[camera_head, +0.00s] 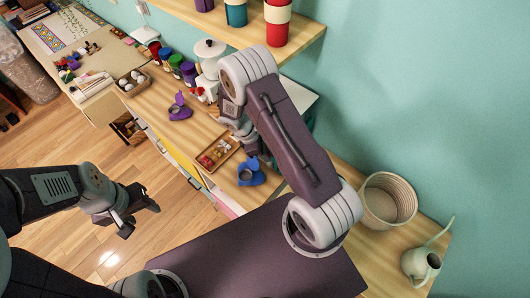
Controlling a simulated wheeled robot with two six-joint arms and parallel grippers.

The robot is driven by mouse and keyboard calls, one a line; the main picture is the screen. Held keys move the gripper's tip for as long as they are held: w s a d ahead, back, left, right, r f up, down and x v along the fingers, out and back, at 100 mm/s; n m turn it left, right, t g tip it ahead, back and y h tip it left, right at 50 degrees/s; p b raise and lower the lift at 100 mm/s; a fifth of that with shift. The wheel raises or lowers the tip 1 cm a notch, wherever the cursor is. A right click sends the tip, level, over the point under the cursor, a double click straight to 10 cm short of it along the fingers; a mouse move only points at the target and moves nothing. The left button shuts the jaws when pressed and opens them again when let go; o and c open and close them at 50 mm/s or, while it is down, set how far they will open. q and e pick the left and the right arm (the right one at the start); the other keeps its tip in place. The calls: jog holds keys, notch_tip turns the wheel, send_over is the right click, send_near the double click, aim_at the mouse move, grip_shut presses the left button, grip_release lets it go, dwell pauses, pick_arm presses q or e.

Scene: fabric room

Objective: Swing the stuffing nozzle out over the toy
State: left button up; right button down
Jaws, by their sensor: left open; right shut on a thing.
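A white machine with a rounded lid (209,50) stands at the back of the wooden bench, left of my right arm. A purple toy (180,109) lies on the bench in front of it, and a blue toy (249,174) lies further right. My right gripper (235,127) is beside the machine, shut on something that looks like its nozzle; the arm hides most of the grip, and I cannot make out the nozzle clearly. My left gripper (132,215) is open and empty over the floor, away from the bench.
A tray of small coloured items (217,154) lies between the toys. Coloured jars (176,62) line the back of the bench. A shelf with cups (277,22) overhangs the machine. A woven basket (387,200) and a watering can (421,264) stand at the right.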

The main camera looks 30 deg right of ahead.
jog(key=shift+a, duration=0.1)
jog(key=w+a+m+g+y+b, duration=0.1)
jog(key=w+a+m+y+b, duration=0.1)
jog(key=m, duration=0.7)
jog(key=w+a+m+g+y+b, duration=0.1)
jog(key=w+a+m+y+b, duration=0.1)
jog(key=m, duration=0.7)
jog(key=shift+a+y, duration=0.8)
jog(key=shift+a, duration=0.6)
jog(key=shift+w, duration=0.1)
jog(key=c, duration=1.5)
grip_release()
